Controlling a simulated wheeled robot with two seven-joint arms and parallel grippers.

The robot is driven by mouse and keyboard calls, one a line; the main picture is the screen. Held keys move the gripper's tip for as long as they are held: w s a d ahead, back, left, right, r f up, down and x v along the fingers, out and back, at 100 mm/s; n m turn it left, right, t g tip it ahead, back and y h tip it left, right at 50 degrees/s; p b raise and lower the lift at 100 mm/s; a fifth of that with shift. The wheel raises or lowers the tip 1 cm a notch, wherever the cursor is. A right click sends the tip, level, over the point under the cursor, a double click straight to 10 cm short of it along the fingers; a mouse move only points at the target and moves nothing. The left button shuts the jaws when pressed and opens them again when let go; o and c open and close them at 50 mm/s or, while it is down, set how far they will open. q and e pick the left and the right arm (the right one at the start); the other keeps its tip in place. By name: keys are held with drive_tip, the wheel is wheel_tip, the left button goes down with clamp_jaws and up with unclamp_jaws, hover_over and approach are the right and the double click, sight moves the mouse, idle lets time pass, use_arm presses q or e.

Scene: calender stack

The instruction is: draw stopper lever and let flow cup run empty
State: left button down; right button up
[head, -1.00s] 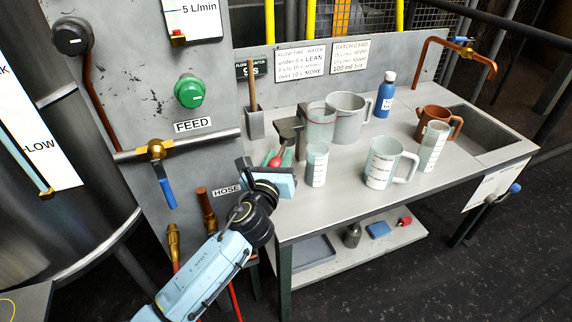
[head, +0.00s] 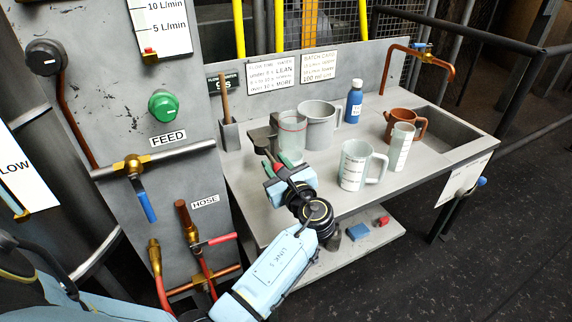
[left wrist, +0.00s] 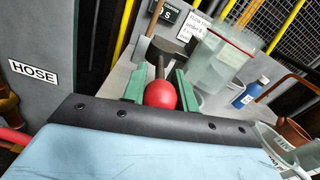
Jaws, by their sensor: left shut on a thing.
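The flow cup (head: 291,138) is a clear cup with a red line near its rim, standing by a dark grey stand on the bench. It also shows in the left wrist view (left wrist: 218,68); I cannot tell its liquid level. My left gripper (head: 272,158) is just in front of the cup. In the left wrist view its green fingers are closed on both sides of the stopper lever's round red knob (left wrist: 160,95). The gripper and wrist hide the bench below the cup. My right gripper is out of view.
On the bench (head: 250,187) stand a grey jug (head: 320,125), a clear measuring jug (head: 354,166), a tall clear cylinder (head: 400,148), a blue bottle (head: 354,100) and a brown pot (head: 408,125) near the sink. The feed pipe with its blue-handled valve (head: 143,198) is at left.

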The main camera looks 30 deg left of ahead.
use_arm(q)
drive_tip(key=shift+g, duration=0.3)
drive_tip(key=c, duration=1.1)
unclamp_jaws()
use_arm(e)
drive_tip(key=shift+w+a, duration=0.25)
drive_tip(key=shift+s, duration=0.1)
use_arm(q)
drive_tip(key=shift+d, duration=0.2)
drive_tip(key=p+v, duration=0.1)
drive_tip(key=v, duration=1.2)
drive_tip(key=shift+f+p, duration=0.25)
drive_tip(key=shift+p, duration=0.1)
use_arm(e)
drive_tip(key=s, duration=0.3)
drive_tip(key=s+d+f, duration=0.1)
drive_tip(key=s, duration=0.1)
use_arm(q)
drive_tip(key=shift+s+f, duration=0.1)
drive_tip(key=shift+s, duration=0.05)
